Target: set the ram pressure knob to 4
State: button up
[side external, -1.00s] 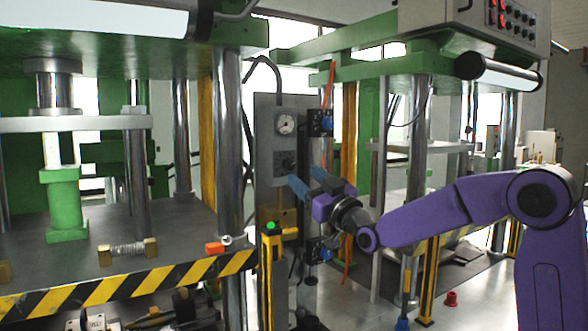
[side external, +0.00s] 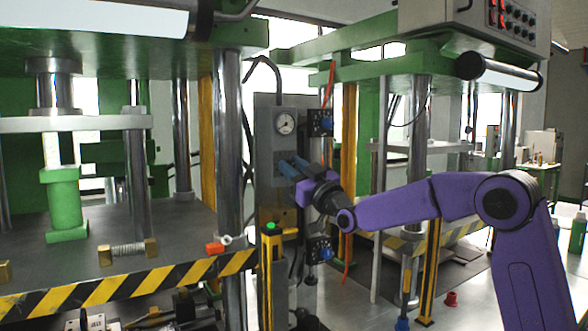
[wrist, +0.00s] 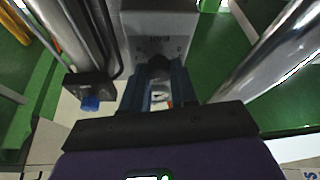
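The ram pressure knob (wrist: 159,66) is dark and sits on the grey control panel, below the round gauge. In the wrist view it shows between my fingertips, with faint markings on the panel above it. Its pointer setting cannot be read. My gripper (side external: 286,166) has blue fingers and reaches the panel from the right in the side view, where the fingers mostly cover the knob. In the wrist view my gripper (wrist: 159,75) has one finger on each side of the knob, close against it; it appears shut on it.
The white gauge (side external: 285,123) is just above my fingers. A shiny press column (side external: 229,150) stands to the left. A yellow post with a green button (side external: 271,228) is below.

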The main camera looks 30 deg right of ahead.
grip_shut()
jog(key=shift+n, duration=0.3)
jog(key=n+g+y, duration=0.1)
jog(key=n, duration=0.2)
jog(key=n+y, duration=0.2)
jog(key=n, duration=0.2)
jog(key=shift+d+r+g+y, duration=0.1)
jog(key=shift+d+g+y, duration=0.1)
jog(key=shift+g+y, duration=0.15)
jog(key=n+g, duration=0.1)
jog(key=n, duration=0.2)
jog(key=n+g+y, duration=0.1)
jog(key=n, duration=0.3)
jog(key=shift+g, duration=0.25)
jog(key=shift+n+y, duration=0.25)
jog(key=shift+n, duration=0.15)
jog(key=o, duration=0.7)
grip_release()
jog(key=shift+r, duration=0.1)
jog(key=shift+o, duration=0.2)
